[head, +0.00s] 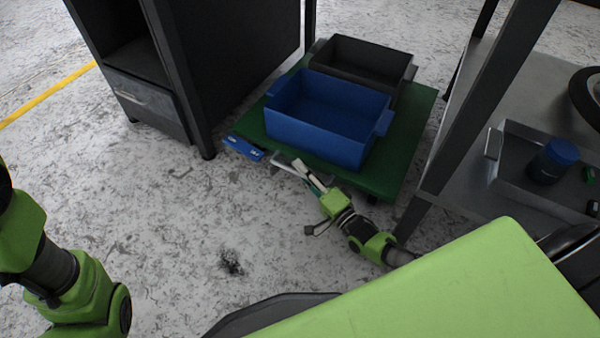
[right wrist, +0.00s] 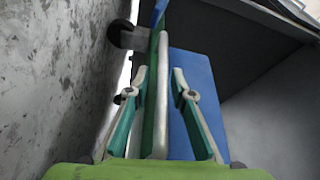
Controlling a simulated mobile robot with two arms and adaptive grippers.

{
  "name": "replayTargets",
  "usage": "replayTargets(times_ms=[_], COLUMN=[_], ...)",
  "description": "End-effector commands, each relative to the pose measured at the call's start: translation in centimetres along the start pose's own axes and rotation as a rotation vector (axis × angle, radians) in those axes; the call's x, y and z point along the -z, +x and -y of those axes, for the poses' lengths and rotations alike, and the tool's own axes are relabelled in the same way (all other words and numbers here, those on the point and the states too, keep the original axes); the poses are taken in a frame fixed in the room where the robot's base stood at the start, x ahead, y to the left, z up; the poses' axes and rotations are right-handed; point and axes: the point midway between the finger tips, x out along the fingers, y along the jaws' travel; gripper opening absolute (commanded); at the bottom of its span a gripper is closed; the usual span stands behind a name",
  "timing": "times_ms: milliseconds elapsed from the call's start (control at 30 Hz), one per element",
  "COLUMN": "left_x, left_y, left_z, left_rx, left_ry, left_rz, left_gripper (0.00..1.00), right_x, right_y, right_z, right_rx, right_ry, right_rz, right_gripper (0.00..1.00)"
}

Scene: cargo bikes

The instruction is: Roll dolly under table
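The dolly has a green platform (head: 400,160) and stands on the floor, carrying a blue bin (head: 320,140) and a dark grey bin (head: 345,60) behind it. A grey handle bar (head: 285,163) shows at its near edge. My right gripper (head: 305,172) is at this edge, in front of the blue bin. The blue bin (right wrist: 205,110) shows behind the right finger. My left gripper is out of view; only arm links show.
A dark cabinet with a drawer (head: 148,105) stands left of the dolly. A metal workbench (head: 455,190) with dark legs stands close on the right, holding a tray (head: 520,190) with a blue-lidded jar. A blue piece (head: 243,148) lies by the dolly's left corner. The near floor is clear.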

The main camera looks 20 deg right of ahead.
Motion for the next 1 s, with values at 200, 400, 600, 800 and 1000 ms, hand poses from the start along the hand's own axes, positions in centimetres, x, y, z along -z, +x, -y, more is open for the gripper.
replayTargets(times_ms=[200,400,600,800,1000], left_x=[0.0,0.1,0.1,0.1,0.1], left_y=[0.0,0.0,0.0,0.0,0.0], left_z=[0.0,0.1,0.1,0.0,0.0], left_rx=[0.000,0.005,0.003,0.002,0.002], left_ry=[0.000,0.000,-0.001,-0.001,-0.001], left_rz=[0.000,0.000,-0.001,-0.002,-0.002], left_gripper=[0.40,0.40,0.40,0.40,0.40], right_x=[-0.4,-0.5,-0.5,-0.3,-0.3], right_y=[0.0,-0.6,-3.7,-8.1,-11.1], right_z=[0.1,0.0,-0.1,-0.1,-0.1], right_rx=[0.002,0.003,-0.001,-0.001,0.000], right_ry=[0.002,0.003,0.003,0.003,0.002], right_rz=[0.005,0.006,0.007,0.005,0.005], right_gripper=[0.26,0.26,0.26,0.26,0.26])
